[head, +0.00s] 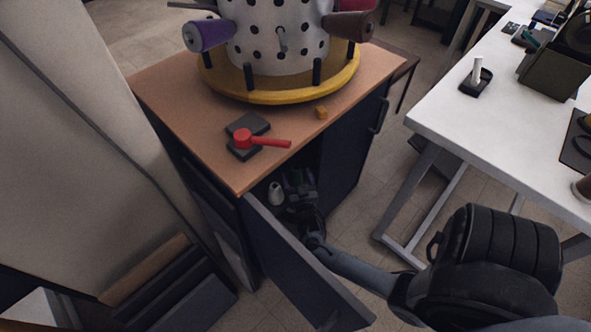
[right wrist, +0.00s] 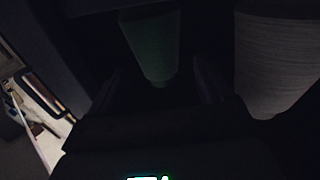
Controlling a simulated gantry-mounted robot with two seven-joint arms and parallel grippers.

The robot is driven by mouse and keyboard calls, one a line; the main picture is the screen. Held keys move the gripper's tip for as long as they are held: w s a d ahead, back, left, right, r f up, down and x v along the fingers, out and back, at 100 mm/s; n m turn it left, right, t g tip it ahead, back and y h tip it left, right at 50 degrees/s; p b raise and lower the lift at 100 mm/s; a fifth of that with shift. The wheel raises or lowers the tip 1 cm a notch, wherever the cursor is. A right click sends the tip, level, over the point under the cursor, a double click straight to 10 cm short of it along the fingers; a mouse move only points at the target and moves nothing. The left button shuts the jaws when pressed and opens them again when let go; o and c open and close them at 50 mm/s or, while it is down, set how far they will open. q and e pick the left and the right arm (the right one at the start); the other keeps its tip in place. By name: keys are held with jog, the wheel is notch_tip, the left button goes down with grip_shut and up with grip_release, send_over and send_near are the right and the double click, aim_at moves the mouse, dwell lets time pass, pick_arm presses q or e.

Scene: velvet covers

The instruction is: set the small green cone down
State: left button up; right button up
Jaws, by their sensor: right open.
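The small green cone (right wrist: 150,45) shows dim and dark in the right wrist view, upright in the picture, with its narrow end towards my fingers. My right gripper (right wrist: 157,88) is open, one finger on each side of the cone's narrow end; I cannot tell whether they touch it. In the head view my right arm reaches into the open dark cabinet (head: 345,165), where the gripper (head: 298,182) is in shadow. The green cone cannot be made out there. My left gripper is not in view.
A pale ribbed cone (right wrist: 275,60) stands close beside the green one. A small whitish cone (head: 275,193) is in the cabinet. The open cabinet door (head: 300,265) stands beside my forearm. A red-handled tool (head: 262,141) and a perforated drum (head: 278,35) are on top.

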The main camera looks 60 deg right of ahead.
aim_at(297, 176)
jog(key=shift+p+v, duration=0.7)
jog(key=shift+v, duration=1.55)
jog(key=shift+s+d, duration=0.1)
